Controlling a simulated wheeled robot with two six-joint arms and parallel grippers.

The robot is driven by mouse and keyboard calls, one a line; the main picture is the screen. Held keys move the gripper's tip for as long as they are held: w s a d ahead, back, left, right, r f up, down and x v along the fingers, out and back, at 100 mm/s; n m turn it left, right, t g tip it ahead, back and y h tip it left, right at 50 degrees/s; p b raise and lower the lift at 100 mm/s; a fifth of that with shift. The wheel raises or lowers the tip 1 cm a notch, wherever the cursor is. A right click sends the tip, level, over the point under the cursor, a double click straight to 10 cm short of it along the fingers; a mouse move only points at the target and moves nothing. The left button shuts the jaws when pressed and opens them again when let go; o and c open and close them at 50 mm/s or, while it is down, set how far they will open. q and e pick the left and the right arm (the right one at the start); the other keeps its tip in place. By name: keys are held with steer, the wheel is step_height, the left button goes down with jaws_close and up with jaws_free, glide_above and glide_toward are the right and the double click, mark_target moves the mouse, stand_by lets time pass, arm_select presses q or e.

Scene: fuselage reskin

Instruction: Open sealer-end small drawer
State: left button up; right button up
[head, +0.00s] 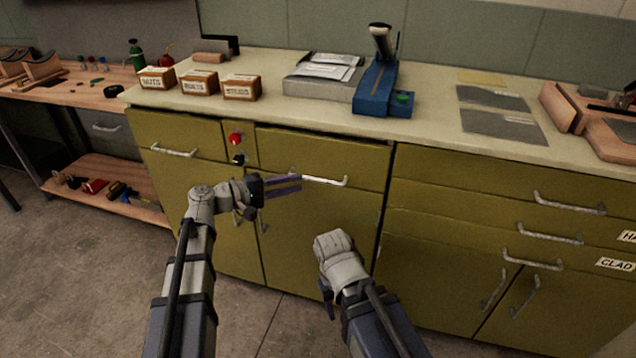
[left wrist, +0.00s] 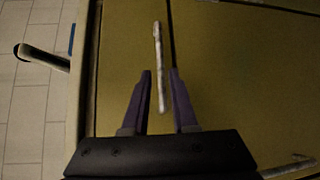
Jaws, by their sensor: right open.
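A green drawer front (head: 290,147) with a pale bar handle (head: 325,181) is in the middle of the cabinet and looks closed. My left gripper (head: 300,184) is at the left part of this handle, its dark fingers pointing right. In the left wrist view my left gripper (left wrist: 160,90) is open, with a bar handle (left wrist: 159,60) running between its fingers; I cannot tell whether they touch. Another drawer (head: 190,130) to the left also looks closed. My right gripper (head: 328,298) hangs low in front of the cabinet, mostly hidden by its wrist, away from the handles.
The counter (head: 300,115) holds labelled boxes (head: 199,82), a grey tray (head: 318,85) and a blue device (head: 383,90). A red knob (head: 235,139) sits between the two drawers. More drawers (head: 440,190) are at right. The floor (head: 80,280) at left is clear.

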mark_target(312, 180)
arm_select(q)
steer(key=b+x, duration=0.1)
steer(key=x, duration=0.6)
jaws_close()
stand_by(1.4)
